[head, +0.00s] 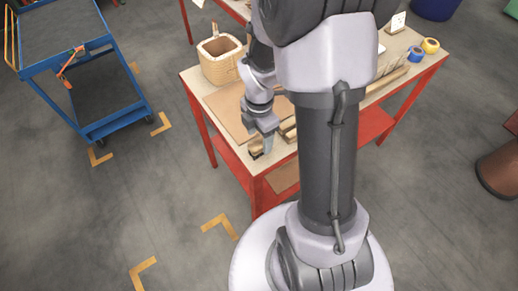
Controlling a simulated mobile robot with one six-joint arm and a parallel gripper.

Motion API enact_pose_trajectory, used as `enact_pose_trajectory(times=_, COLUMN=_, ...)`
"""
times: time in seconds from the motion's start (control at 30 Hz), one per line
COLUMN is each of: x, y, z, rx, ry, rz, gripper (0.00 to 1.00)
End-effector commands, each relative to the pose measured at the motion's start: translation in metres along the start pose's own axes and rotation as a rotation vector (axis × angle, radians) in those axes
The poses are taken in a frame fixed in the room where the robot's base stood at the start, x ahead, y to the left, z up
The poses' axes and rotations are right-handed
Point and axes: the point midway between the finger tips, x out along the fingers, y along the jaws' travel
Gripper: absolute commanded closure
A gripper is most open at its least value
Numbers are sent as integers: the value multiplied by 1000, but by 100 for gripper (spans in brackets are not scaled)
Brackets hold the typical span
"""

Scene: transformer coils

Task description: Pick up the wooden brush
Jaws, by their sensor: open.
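My gripper (263,148) points down over the near left part of the red-framed table (196,82). Its jaws are open. A small light-brown wooden piece with a dark lower edge, apparently the wooden brush (254,148), lies on the tabletop right at the fingertips. The gripper covers part of it. I cannot tell whether the fingers touch it or stand around it.
Blue tape (415,53) and yellow tape (431,45) lie far right. My arm hides the table's middle. A blue cart (80,75) stands left, with open floor between.

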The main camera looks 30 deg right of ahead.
Motion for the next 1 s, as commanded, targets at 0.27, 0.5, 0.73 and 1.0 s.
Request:
enact_pose_trajectory(times=0.27, x=30, y=0, z=0, rx=0, ry=0, rz=1, gripper=38)
enact_pose_trajectory(times=0.5, x=30, y=0, z=0, rx=1, ry=0, rz=0, gripper=74)
enact_pose_trajectory(times=0.73, x=30, y=0, z=0, rx=1, ry=0, rz=0, gripper=100)
enact_pose_trajectory(times=1.0, x=21, y=0, z=0, rx=1, ry=0, rz=0, gripper=100)
